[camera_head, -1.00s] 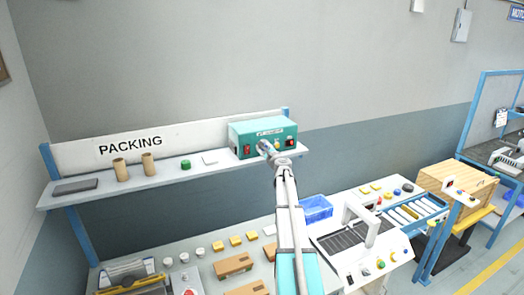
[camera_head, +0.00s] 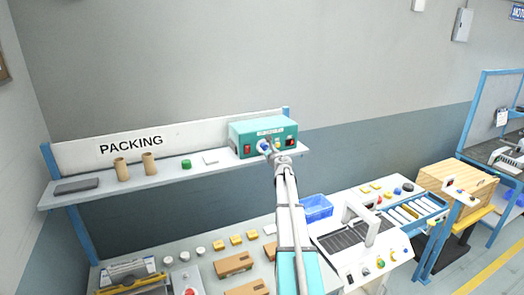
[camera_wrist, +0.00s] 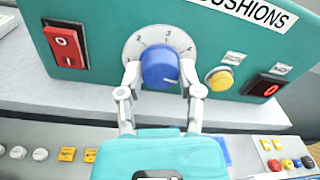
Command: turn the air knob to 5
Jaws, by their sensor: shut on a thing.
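The blue air knob (camera_wrist: 160,66) sits on a pale round dial (camera_wrist: 132,48) on the front of the teal blower box (camera_wrist: 100,14). The numbers 2, 3 and 4 show around the dial's top; the right and lower parts are partly hidden by my fingers. A small light mark shows near the knob's lower right edge, but I cannot read its setting surely. My gripper (camera_wrist: 159,78) is shut on the knob, one finger on each side. In the head view, my gripper (camera_head: 271,147) reaches the front of the box (camera_head: 250,127).
A red rocker switch (camera_wrist: 65,44) is left of the knob. A yellow button (camera_wrist: 219,78) and a dark switch with red (camera_wrist: 265,88) are close on the right. The box stands on a shelf (camera_head: 220,171) above a cluttered bench.

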